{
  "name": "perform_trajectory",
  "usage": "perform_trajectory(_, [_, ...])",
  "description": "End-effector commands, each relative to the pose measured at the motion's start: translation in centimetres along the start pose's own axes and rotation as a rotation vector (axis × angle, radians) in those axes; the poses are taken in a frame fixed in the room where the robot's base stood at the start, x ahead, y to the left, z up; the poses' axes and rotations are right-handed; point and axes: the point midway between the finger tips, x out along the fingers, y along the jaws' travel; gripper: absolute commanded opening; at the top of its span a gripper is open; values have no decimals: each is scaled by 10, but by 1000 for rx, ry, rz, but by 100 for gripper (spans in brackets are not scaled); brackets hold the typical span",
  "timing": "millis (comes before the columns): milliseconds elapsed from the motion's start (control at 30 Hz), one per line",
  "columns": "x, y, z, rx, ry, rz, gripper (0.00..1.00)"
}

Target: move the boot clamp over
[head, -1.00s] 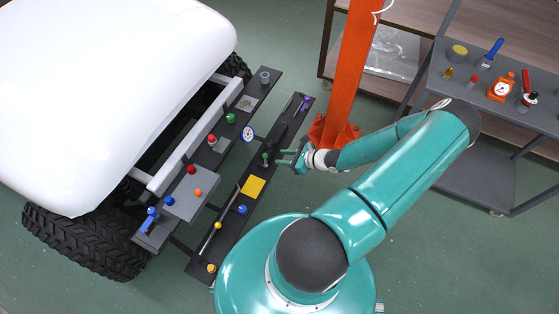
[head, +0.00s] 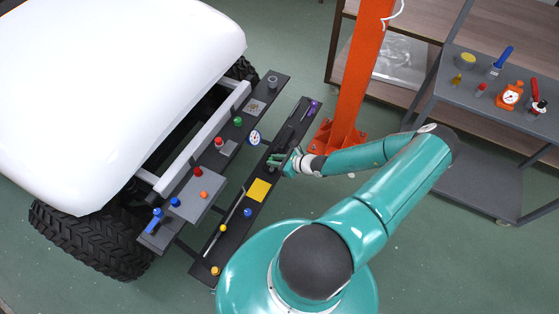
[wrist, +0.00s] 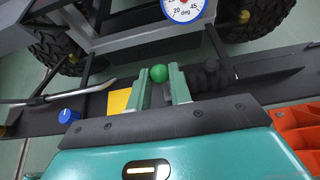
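No part is labelled, so I cannot tell for sure which is the boot clamp. A small green-knobbed piece (wrist: 158,73) stands on the near dark rail (head: 232,222). My gripper (head: 276,163) is over that rail, with its fingers apart on either side of the green knob in the wrist view (wrist: 159,84). I cannot tell whether either finger touches the knob. The gripper hides most of this piece in the head view. A dark lumpy part (wrist: 209,76) lies just right of the fingers in the wrist view.
The rail also carries a yellow plate (head: 259,190), a blue knob (head: 248,212) and orange knobs. A second rail with a round dial (head: 254,138) runs beside the white vehicle body (head: 120,90). An orange post (head: 359,80) stands close behind my gripper. A tool cart (head: 470,100) is at right.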

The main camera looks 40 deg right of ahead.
Motion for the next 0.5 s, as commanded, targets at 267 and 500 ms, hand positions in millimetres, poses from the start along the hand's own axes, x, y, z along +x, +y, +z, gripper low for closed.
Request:
perform_trajectory(267, [-3,0,-1,0,-1,-3,8])
perform_trajectory(500, [-15,0,-10,-1,1,-4,8])
